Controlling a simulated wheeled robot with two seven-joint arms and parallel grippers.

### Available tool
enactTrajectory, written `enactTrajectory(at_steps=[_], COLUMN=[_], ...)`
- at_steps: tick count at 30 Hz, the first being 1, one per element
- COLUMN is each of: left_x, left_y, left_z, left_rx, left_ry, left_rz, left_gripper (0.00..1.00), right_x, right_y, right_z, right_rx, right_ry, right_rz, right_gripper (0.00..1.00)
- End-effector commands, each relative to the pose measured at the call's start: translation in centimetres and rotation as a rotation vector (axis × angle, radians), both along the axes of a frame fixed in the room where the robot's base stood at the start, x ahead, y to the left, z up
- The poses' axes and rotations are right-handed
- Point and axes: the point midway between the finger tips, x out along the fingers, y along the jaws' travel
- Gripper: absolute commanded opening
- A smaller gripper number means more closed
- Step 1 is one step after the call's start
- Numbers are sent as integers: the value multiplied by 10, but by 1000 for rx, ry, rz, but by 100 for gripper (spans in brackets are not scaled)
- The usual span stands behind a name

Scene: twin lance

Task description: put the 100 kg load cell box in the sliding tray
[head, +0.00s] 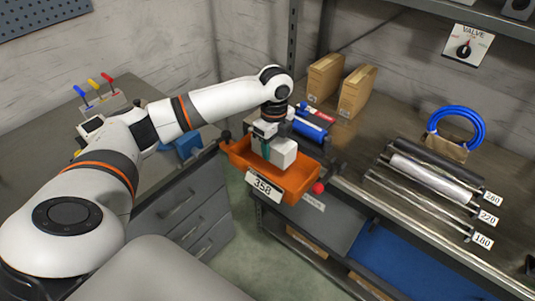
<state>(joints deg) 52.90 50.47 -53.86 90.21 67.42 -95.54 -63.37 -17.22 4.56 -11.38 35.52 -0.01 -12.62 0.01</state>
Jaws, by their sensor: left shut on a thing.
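My left gripper (267,143) points down over the orange tray (298,187) and is shut on a small pale grey box (284,153). The box is inside the tray's outline from this angle; I cannot tell whether it touches the tray floor. No weight marking on the box is readable. The tray carries a white plate reading 358 and has a red knob at its right front corner. It spans the gap between the left drawer cabinet and the right bench. My right gripper is not in view.
Blue cylinders (309,130) lie just behind the tray. Two cardboard boxes (357,92) stand on the right bench, with a blue hose coil (459,123) and a rack of rollers (432,180) further right. A blue item (182,147) sits on the left cabinet.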

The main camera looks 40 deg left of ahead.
Motion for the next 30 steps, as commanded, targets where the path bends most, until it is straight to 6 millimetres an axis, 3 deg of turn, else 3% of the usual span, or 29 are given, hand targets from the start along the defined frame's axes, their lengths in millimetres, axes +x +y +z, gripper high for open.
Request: enactTrajectory(at_steps=[14, 26, 27, 30], left_x=[0, 0, 0, 0], left_y=[0, 0, 0, 0], left_z=[-58, -64, -66, -65], left_rx=[0, 0, 1, 1], left_ry=[-2, -3, -2, -2], left_rz=[2, 2, 1, 1], left_gripper=[9, 9, 54, 70], right_x=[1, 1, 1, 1], right_y=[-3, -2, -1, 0], right_z=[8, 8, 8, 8], right_rx=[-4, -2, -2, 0], right_ry=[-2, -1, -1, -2], right_rz=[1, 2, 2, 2], right_gripper=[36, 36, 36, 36])
